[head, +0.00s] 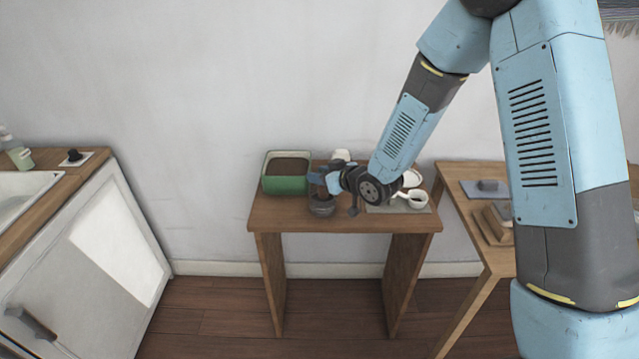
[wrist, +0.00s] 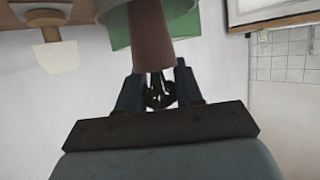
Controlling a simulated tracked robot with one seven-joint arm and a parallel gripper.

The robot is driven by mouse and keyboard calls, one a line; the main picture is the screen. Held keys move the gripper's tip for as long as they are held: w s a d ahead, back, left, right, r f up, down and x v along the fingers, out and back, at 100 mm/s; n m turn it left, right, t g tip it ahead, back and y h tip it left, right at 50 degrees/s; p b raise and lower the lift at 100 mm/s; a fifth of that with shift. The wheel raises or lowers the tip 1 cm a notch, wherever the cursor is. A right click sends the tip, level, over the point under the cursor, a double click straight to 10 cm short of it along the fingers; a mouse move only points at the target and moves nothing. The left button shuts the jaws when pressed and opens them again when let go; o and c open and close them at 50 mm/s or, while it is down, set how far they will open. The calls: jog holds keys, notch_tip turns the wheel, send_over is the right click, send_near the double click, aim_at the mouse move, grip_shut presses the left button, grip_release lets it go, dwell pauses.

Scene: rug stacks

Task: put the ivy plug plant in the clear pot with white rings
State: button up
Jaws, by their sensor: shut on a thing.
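My gripper (head: 320,182) is over the left front of the small wooden table. In the wrist view my gripper (wrist: 158,88) is shut on a small dark thing (wrist: 160,93), which I take for the ivy plug plant; its leaves are not clear. A brown tapered piece (wrist: 151,38) lies just beyond the fingertips; I cannot tell if it is joined to the held thing. In the head view a dark round thing (head: 322,207) shows right below the fingers, touching or apart I cannot tell. I cannot make out the clear pot with white rings.
A green trough of soil (head: 286,184) stands at the table's back left. A white pot (head: 342,155) is behind my gripper. A white cup (head: 417,198) is on a grey mat at the right. The table's (head: 275,216) front left corner is bare. Another table (head: 463,190) stands to the right.

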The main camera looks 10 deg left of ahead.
jog(key=shift+w+a+f, duration=0.1)
jog(key=shift+f, duration=0.15)
notch_tip(320, 180, down, 2)
jog(key=shift+w+f, duration=0.1)
jog(key=shift+f, duration=0.4)
jog(key=shift+f, duration=0.15)
jog(key=shift+f, duration=0.2)
